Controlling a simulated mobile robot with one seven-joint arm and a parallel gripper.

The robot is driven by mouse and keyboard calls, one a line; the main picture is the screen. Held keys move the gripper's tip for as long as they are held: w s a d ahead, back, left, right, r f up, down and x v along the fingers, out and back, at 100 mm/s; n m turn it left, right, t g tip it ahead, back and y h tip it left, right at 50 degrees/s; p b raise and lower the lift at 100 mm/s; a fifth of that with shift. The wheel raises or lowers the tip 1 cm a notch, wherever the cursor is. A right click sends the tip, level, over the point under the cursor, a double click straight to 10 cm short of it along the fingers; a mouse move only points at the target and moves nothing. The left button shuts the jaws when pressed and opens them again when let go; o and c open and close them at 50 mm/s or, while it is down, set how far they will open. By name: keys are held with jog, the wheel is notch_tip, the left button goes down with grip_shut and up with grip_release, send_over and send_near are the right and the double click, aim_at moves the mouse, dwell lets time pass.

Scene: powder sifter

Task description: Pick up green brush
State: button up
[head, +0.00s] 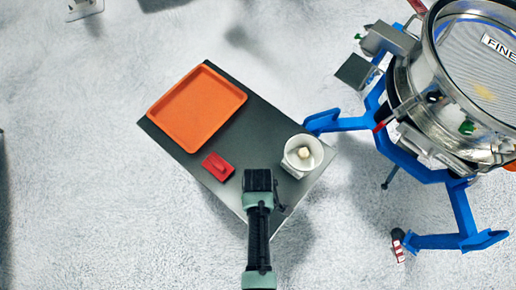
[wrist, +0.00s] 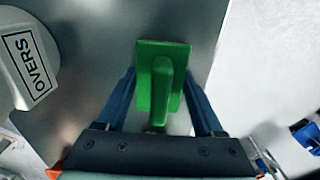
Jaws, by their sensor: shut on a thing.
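The green brush (wrist: 161,78) is in the wrist view, a flat green block with a raised handle. My gripper (wrist: 161,98) has a blue finger on each side of it and is shut on it. In the head view my gripper (head: 258,182) is over the front corner of the dark table (head: 235,190), and it hides the green brush there. I cannot tell whether the brush touches the table.
An orange tray (head: 197,108) and a red brush-like block (head: 217,166) lie on the table. A white container (head: 303,153), marked OVERS in the wrist view (wrist: 30,65), stands at its right. The sifter with blue legs (head: 440,178) stands beyond the table's right side.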

jog(key=shift+r, duration=0.1)
notch_tip(320, 180, up, 10)
jog(key=shift+f, duration=0.1)
dwell(0.6)
